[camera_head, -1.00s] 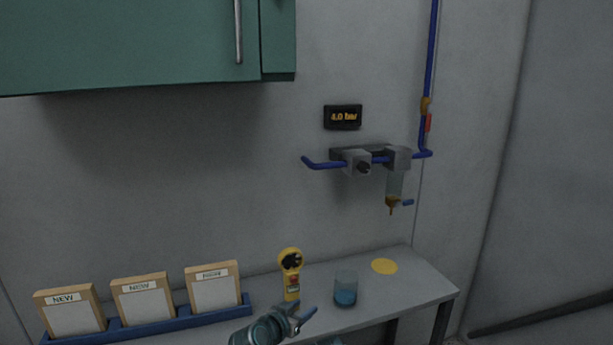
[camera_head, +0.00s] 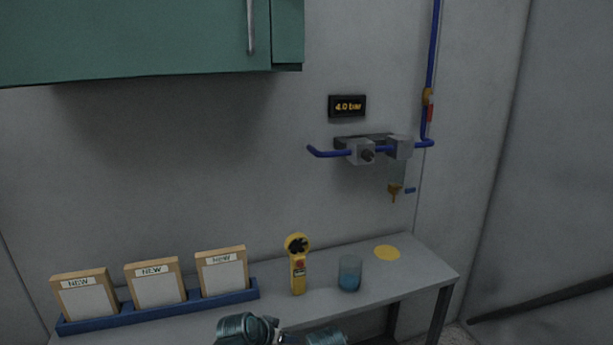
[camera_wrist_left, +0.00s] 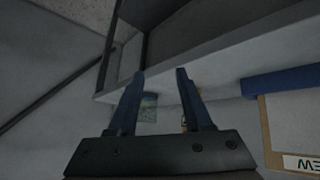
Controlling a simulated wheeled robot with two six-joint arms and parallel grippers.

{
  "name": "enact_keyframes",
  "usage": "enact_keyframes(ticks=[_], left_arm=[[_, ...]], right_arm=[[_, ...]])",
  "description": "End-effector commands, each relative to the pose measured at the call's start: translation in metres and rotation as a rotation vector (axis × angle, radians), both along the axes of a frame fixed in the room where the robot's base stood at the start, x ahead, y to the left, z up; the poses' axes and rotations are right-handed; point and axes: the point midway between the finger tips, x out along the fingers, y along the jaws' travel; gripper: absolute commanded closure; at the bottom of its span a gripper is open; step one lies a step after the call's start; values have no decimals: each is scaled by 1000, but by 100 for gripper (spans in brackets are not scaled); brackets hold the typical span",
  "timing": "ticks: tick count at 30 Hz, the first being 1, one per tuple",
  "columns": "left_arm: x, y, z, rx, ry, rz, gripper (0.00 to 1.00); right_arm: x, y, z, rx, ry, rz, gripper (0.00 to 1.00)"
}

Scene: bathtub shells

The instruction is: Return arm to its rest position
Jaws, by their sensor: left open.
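My teal arm (camera_head: 246,328) shows at the bottom edge of the head view, in front of the bench; its gripper fingers are not visible there. In the left wrist view my left gripper (camera_wrist_left: 161,72) has its two dark blue fingers apart, with nothing held between them. The bench edge (camera_wrist_left: 225,55) lies beyond the fingertips. A translucent cup (camera_wrist_left: 148,106) shows beyond the gap between the fingers, apart from them. My right gripper is not in view.
On the bench (camera_head: 425,275) stand a blue rack (camera_head: 150,315) with three framed panels, a yellow handheld meter (camera_head: 299,272), a cup of blue liquid (camera_head: 349,275) and a yellow disc (camera_head: 387,253). A green cabinet (camera_head: 140,40) hangs above. A regulator (camera_head: 362,151) is on the wall.

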Motion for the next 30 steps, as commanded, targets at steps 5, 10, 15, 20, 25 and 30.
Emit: enact_keyframes(ticks=[5, 10, 15, 20, 25, 30], left_arm=[[-29, 34, -27, 70, 204, 86, 50], [-61, 70, -44, 149, 393, 203, 50], [-93, 104, -53, 230, 558, 338, 50], [-111, 94, -40, 287, 613, 334, 50], [-125, 63, -23, 344, 624, 254, 50], [-142, 32, -5, 409, 632, 169, 50]], right_arm=[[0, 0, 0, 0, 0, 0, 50], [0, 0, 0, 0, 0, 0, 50], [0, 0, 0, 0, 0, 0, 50], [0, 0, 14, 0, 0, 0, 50], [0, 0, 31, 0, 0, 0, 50], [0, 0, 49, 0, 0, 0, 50]])
